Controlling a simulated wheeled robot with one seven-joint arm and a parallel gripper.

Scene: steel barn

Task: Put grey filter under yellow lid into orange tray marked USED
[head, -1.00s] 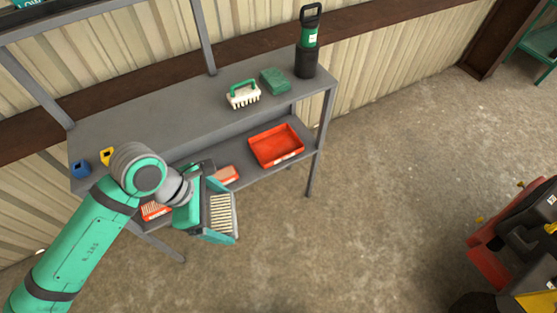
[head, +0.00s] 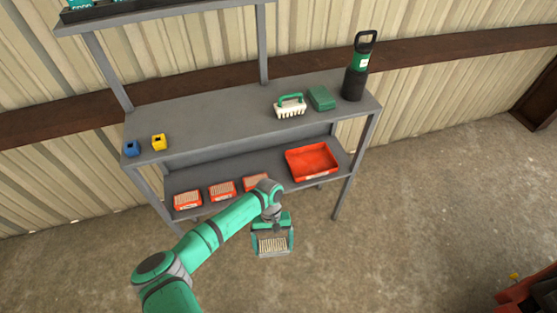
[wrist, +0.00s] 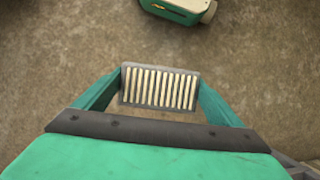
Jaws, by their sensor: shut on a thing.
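My gripper (head: 272,242) is shut on the grey filter (head: 272,247), a flat piece with pale pleats in a grey frame. It is held above the floor in front of the shelf unit. In the wrist view the filter (wrist: 158,88) sits between both green fingers. The orange tray (head: 312,161) lies on the lower shelf at its right end, up and to the right of my gripper. It looks empty, and its front label is too small to read.
Several orange-framed filters (head: 222,191) lie along the lower shelf (head: 283,182). A post stands right of the tray.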

